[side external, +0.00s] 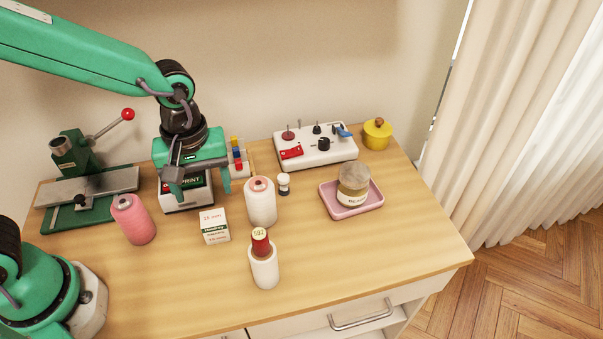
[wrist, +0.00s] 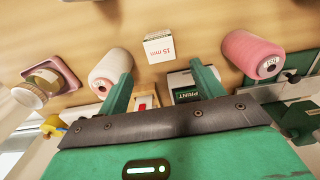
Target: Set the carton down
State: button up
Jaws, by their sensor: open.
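The carton (side external: 214,225) is a small white box with a green band and printed text. It stands upright on the wooden table, in front of the label printer, and nothing grips it. It also shows in the wrist view (wrist: 159,47), beyond the fingertips and between their lines. My gripper (side external: 200,182) is open and empty, with its fingers wide apart. It hangs over the printer, behind the carton and apart from it. Its two green fingers also show in the wrist view (wrist: 162,76).
The printer (side external: 186,190) is below my gripper. A pink tray (side external: 354,207) holds a jar (side external: 353,184).

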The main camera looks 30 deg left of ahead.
jog(key=s+a+r+m+t, duration=0.2)
jog(key=s+a+r+m, duration=0.1)
jog(key=a+r, duration=0.3)
jog(key=s+a+r+m+t, duration=0.3)
jog(key=a+r+m, duration=0.3)
jog(key=a, duration=0.2)
jog(key=shift+s+t, duration=0.3)
jog(key=shift+s, duration=0.1)
